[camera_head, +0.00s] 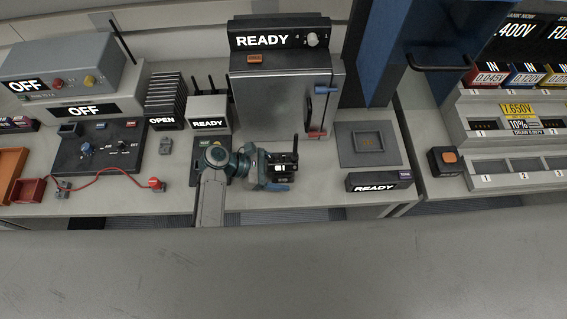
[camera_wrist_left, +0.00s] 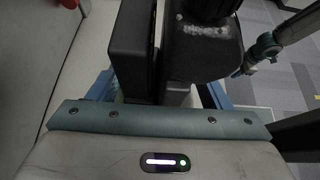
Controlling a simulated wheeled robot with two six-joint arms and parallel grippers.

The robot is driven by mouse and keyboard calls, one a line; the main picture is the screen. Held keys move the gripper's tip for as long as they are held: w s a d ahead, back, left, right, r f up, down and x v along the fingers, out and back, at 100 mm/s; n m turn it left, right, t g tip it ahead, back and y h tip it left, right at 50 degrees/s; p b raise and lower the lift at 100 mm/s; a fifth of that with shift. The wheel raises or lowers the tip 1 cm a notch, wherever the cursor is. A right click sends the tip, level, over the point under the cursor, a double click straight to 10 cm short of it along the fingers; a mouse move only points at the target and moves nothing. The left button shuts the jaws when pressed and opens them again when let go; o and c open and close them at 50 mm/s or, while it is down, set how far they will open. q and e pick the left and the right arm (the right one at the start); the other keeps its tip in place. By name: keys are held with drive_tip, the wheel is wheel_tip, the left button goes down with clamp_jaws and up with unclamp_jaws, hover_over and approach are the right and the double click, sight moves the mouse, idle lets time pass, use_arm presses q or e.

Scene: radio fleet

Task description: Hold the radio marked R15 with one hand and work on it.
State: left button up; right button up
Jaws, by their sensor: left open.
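A small black radio (camera_head: 285,168) with a thin upright antenna and a pale label stands near the front edge of the bench; its marking is too small to read. My left gripper (camera_head: 272,172) is at its left side. In the left wrist view, dark bodies (camera_wrist_left: 130,48), seemingly the radio, lie between the spread blue fingers (camera_wrist_left: 158,90). The jaws are open, and contact cannot be told. A teal arm part, seemingly my right arm, shows at the upper right of the wrist view; its jaws are unclear.
A grey machine marked READY (camera_head: 285,90) stands behind. A dark plate (camera_head: 368,158) and a READY box (camera_head: 379,181) are to the right. A dark panel with a red cable (camera_head: 110,172) lies left. The bench's front edge is close.

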use_arm(q)
drive_tip(key=shift+c, duration=0.4)
drive_tip(key=c, duration=0.8)
use_arm(e)
clamp_jaws()
use_arm(q)
drive_tip(key=shift+f, duration=0.1)
idle(1.6)
